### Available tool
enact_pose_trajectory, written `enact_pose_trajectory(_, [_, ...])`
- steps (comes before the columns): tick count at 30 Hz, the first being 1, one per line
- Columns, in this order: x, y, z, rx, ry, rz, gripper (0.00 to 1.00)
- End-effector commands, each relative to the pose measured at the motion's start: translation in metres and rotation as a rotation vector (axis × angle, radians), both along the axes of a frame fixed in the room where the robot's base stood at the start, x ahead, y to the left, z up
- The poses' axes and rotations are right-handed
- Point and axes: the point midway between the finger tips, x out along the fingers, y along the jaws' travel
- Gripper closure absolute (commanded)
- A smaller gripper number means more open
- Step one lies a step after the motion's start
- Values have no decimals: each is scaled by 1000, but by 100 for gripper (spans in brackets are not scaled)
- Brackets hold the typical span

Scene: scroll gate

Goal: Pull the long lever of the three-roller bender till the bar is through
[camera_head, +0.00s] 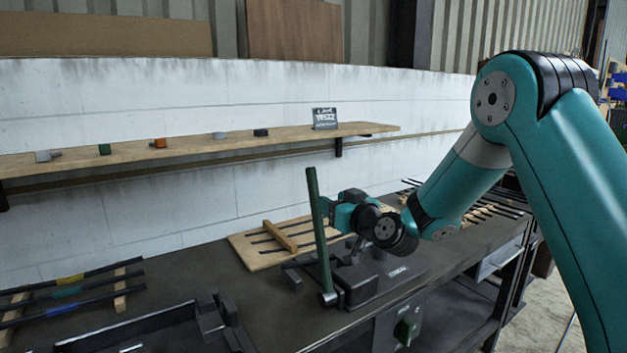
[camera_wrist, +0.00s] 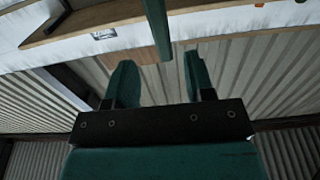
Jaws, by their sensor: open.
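The long green lever (camera_head: 318,225) stands nearly upright, tilted slightly to the left at its top, at the left side of the dark three-roller bender (camera_head: 372,287) on the bench. My gripper (camera_head: 325,207) is open beside the lever's upper half, at its right. In the wrist view my gripper (camera_wrist: 159,62) shows two spread green fingers, and the lever (camera_wrist: 156,28) ends in the gap between their tips. I cannot tell if either finger touches it. My arm hides part of the bender, and I cannot make out the bar in its rollers.
A slotted wooden board (camera_head: 262,250) lies behind the bender. Dark bars with coloured bands (camera_head: 70,281) rest on wooden strips at left. A wall shelf (camera_head: 200,147) holds small blocks and a sign (camera_head: 325,118). Bare bench top lies left of the bender.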

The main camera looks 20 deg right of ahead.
Motion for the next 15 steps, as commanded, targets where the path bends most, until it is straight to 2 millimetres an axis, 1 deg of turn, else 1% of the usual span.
enact_pose_trajectory(1, [12,5,6,-1,1,4,51])
enact_pose_trajectory(7, [52,19,4,-2,2,4,51])
enact_pose_trajectory(12, [74,25,2,-1,2,3,51])
enact_pose_trajectory(15, [81,27,0,1,3,3,51])
